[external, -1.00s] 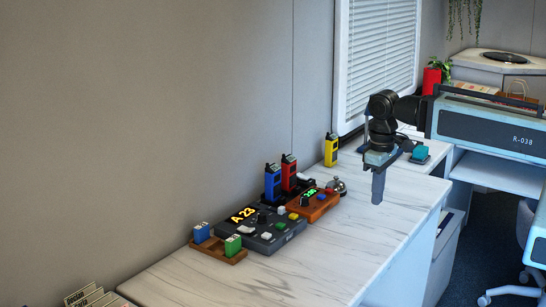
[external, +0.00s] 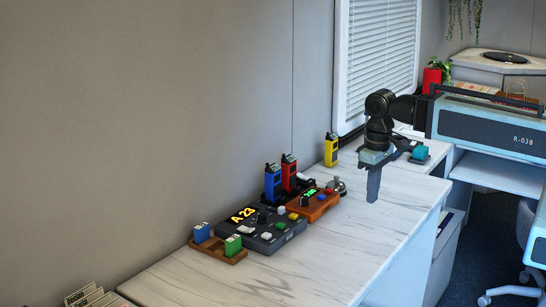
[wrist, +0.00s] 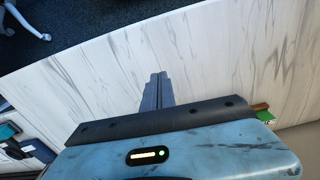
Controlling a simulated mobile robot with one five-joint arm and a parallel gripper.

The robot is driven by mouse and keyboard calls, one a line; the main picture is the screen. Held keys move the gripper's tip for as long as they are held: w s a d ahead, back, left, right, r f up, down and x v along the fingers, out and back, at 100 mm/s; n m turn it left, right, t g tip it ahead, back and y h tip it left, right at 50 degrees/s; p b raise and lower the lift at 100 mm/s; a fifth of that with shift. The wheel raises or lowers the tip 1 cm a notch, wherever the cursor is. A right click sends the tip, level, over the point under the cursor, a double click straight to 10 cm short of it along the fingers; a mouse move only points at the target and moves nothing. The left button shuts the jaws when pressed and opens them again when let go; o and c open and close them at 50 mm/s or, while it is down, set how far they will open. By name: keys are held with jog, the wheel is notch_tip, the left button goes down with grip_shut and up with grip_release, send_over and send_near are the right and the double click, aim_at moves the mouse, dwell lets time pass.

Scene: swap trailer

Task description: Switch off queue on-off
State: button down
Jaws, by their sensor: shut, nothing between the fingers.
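The dark queue console (external: 268,232) stands on the white marble counter in the external view, with a yellow "A 23" display, a knob and several coloured buttons. Which of its controls is the on-off switch is too small to tell. My gripper (external: 373,198) points down over the counter, to the right of the console and clear of it. Its fingers are shut and empty. They also show in the wrist view (wrist: 158,78), over the bare counter. The console is not in clear sight in the wrist view.
An orange device (external: 314,206) with a green display and a desk bell (external: 336,187) stand beside the console. Blue (external: 272,183), red (external: 289,175) and yellow (external: 331,150) radios stand behind. A wooden tray (external: 217,249) sits at left. The counter's front is clear.

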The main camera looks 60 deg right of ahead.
jog(key=w, duration=0.9)
notch_tip(320, 180, up, 7)
jog(key=t+p, duration=0.1)
jog(key=p, duration=0.6)
send_over(249, 229)
jog(key=shift+s+f+n, duration=0.15)
jog(key=shift+f+n, duration=0.05)
jog(key=shift+n, duration=0.1)
jog(key=shift+b, duration=0.35)
jog(key=f+b, duration=0.3)
jog(key=w+f+b, duration=0.1)
jog(key=f+b, duration=0.7)
jog(key=shift+w+d+f, duration=0.1)
jog(key=shift+w, duration=0.15)
jog(key=shift+s+f+b, duration=0.35)
jog(key=shift+f+b, duration=0.25)
jog(key=shift+s+f+b, duration=0.3)
jog(key=shift+f+b, duration=0.3)
jog(key=shift+s, duration=0.1)
